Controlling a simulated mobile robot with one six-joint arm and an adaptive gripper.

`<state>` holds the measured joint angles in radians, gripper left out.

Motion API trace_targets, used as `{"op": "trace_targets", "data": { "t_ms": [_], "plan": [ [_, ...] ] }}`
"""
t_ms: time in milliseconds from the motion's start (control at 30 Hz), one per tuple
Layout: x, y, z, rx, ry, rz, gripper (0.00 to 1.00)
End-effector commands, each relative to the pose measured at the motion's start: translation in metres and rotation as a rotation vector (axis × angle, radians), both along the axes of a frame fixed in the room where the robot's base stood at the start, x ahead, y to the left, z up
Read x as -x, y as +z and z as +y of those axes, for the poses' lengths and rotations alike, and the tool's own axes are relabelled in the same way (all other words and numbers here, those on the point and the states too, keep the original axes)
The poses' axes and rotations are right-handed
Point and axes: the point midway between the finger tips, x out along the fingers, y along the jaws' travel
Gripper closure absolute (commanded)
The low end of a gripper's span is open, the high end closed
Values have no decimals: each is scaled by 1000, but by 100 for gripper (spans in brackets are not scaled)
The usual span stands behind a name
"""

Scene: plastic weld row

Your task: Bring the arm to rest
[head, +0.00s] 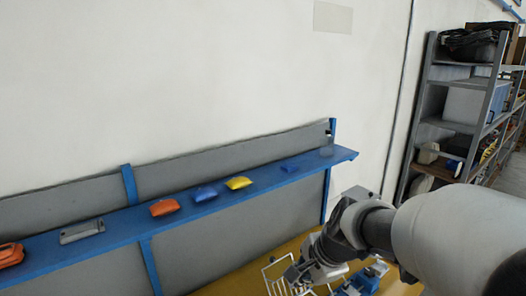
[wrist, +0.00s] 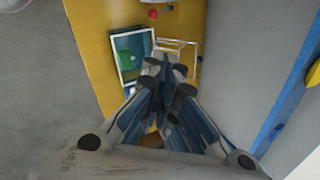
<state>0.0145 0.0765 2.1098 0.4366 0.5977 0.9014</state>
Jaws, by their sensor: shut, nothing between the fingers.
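My gripper (head: 298,272) hangs at the end of my arm, which reaches in from the right of the head view. It is low, in front of the blue shelf and above the yellow surface. In the wrist view my gripper (wrist: 165,75) has its fingers drawn together with nothing held. Beyond the fingertips lies a light-rimmed tray (wrist: 122,44) with a green thing (wrist: 131,58) in it. A white wire frame (wrist: 188,43) stands beside the tray; whether the fingers touch it I cannot tell.
The blue shelf (head: 110,225) carries an orange pouch (head: 165,207), a blue pouch (head: 204,194), a yellow pouch (head: 238,183) and a grey holder (head: 82,232). A loaded rack (head: 425,110) stands at right. A red ball (wrist: 152,14) shows on the yellow surface (wrist: 95,50).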

Motion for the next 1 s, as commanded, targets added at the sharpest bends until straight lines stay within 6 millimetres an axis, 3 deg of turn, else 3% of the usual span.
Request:
{"op": "trace_targets", "data": {
  "t_ms": [33, 167, 300, 500, 700, 1000],
  "plan": [
    [22, -12, -2, 54, 98, -33, 100],
    [81, -26, -10, 211, 372, -90, 100],
    [144, -54, -23, 388, 650, -134, 100],
    [210, -97, -43, 596, 955, -154, 100],
    [236, -114, -53, 686, 1084, -150, 100],
    [238, -113, -54, 691, 1095, -149, 100]
  ]
}}
